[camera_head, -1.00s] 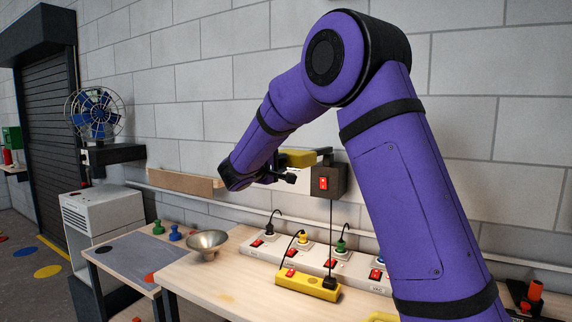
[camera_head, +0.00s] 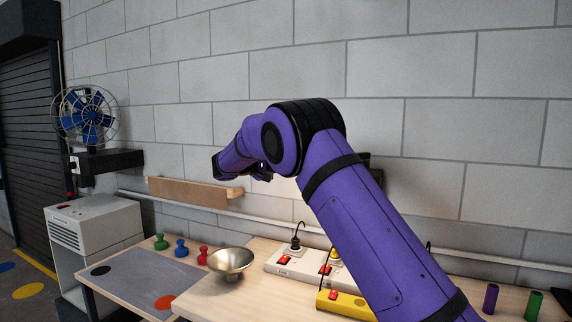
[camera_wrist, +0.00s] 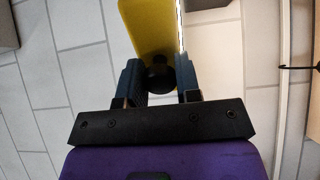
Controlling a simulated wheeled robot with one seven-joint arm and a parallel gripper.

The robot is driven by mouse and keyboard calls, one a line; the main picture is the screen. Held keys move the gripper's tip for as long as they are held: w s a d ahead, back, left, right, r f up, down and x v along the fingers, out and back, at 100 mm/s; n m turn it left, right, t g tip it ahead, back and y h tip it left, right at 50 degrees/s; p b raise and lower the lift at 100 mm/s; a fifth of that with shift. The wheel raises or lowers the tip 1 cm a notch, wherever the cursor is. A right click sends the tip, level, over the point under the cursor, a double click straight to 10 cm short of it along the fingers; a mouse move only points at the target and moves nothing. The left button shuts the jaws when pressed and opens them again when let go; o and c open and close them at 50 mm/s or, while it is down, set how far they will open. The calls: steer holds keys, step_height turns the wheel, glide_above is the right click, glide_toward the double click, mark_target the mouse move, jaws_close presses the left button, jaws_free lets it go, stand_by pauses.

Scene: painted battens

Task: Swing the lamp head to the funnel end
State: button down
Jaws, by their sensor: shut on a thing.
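My gripper (camera_wrist: 157,74) is shut on the dark round knob (camera_wrist: 158,80) of the yellow lamp head (camera_wrist: 148,25), with one finger on each side. In the head view my gripper (camera_head: 262,173) is near the wall, partly behind my arm, and the lamp head is hidden there. A bright patch shows on the wall just right of it. The metal funnel (camera_head: 231,260) stands on the bench at its left end, below and left of my gripper.
White power strips (camera_head: 292,264) and a yellow one (camera_head: 345,304) lie right of the funnel. Small pegs, the red one (camera_head: 203,256) among them, stand left of it. A wooden batten (camera_head: 188,192) is on the wall near my gripper. Purple (camera_head: 490,298) and green (camera_head: 534,305) tubes stand far right.

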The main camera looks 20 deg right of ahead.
steer(key=shift+w, duration=0.3)
steer(key=c, duration=0.8)
jaws_free()
steer(key=shift+a, duration=0.1)
steer(key=a, duration=1)
steer(key=shift+a, duration=0.35)
steer(key=shift+s, duration=0.1)
